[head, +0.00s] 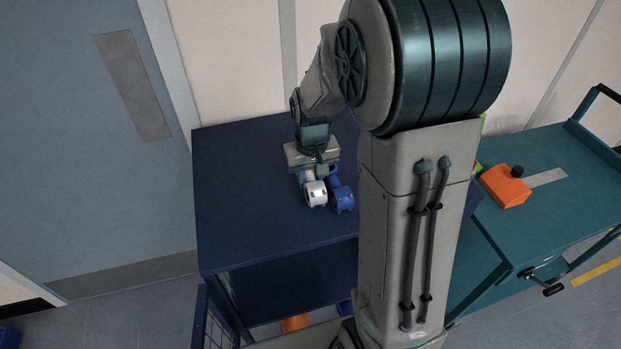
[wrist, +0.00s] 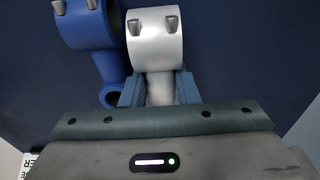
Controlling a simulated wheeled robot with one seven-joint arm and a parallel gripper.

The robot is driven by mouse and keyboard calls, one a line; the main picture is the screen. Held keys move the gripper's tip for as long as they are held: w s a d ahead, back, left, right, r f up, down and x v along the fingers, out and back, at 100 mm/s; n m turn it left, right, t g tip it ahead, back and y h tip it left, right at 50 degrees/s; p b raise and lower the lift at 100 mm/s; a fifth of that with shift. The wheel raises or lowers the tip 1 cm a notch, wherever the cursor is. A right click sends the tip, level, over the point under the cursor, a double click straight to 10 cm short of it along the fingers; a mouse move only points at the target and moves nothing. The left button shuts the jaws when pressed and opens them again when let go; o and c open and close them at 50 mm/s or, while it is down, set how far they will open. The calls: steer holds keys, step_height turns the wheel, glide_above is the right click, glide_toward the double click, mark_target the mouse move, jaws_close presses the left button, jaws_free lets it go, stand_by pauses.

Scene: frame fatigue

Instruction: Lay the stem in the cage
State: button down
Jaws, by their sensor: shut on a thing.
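A silver-white stem (head: 315,193) with a round clamp end is between the fingers of my gripper (head: 312,172), over the dark blue table top. In the wrist view, my gripper (wrist: 158,92) is shut on the narrow neck of this stem (wrist: 155,45). A blue stem (head: 342,198) of similar shape is close beside it on the right in the head view, and on the left in the wrist view (wrist: 88,30). A dark wire-mesh cage (head: 207,325) shows only in part at the bottom left of the head view, below the table's front corner.
The dark blue table (head: 235,200) is bare to the left of my gripper and has an open lower shelf. An orange thing (head: 295,323) shows low down. A teal cart (head: 570,190) on the right carries an orange box (head: 505,186) with a black knob. My arm hides the middle.

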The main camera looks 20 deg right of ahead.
steer(key=shift+f, duration=0.65)
steer(key=shift+f, duration=0.1)
steer(key=shift+f, duration=0.15)
steer(key=c, duration=1.1)
jaws_free()
steer(key=shift+r, duration=0.2)
